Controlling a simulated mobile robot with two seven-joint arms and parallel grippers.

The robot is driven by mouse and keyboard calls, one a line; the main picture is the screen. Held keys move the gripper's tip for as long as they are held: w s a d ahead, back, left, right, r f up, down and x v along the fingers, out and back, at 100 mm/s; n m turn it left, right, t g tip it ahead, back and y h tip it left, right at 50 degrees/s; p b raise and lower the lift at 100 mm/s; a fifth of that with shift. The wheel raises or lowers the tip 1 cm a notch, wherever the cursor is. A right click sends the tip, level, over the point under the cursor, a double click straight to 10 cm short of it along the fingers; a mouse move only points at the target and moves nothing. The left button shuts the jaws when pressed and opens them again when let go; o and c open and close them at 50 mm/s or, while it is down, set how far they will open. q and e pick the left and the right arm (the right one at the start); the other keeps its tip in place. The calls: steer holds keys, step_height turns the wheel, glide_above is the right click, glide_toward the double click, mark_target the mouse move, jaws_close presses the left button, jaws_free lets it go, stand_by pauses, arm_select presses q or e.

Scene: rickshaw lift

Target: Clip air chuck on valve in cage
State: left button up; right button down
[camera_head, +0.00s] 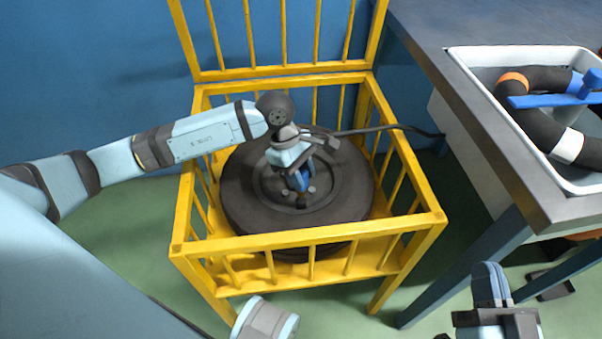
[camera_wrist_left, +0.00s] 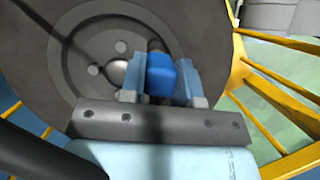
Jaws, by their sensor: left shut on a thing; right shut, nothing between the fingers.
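A yellow cage (camera_head: 300,242) with its barred lid raised holds a dark wheel (camera_head: 245,200) lying flat. My left gripper (camera_head: 300,185) reaches down into the cage over the wheel's hub. It is shut on a blue air chuck (camera_head: 295,180); the chuck also shows between the fingers in the left wrist view (camera_wrist_left: 161,77). A dark hose (camera_head: 370,129) runs from near the left wrist over the cage's right side. The valve is hidden or too small to tell, so I cannot tell whether the chuck touches it. My right gripper (camera_head: 490,285) is shut and empty, outside the cage at lower right.
A grey-topped bench (camera_head: 440,60) stands right of the cage. A white basin (camera_head: 470,57) on it holds a dark tube (camera_head: 540,125) with coloured bands and a blue tool (camera_head: 560,97). The cage's top rails and bars surround my left gripper. Green floor is open in front.

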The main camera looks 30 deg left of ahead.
arm_select(q)
steer(key=shift+f+b, duration=0.95)
steer(key=shift+f, duration=0.2)
stand_by(1.0)
steer(key=shift+r, duration=0.2)
steer(key=shift+r+p, duration=0.8)
steer(key=shift+r, duration=0.35)
steer(key=shift+f+b, duration=0.2)
steer(key=shift+b, duration=0.25)
stand_by(1.2)
steer(key=shift+f+b, duration=1)
steer(key=shift+f, duration=0.2)
stand_by(0.8)
steer(key=o, duration=1.2)
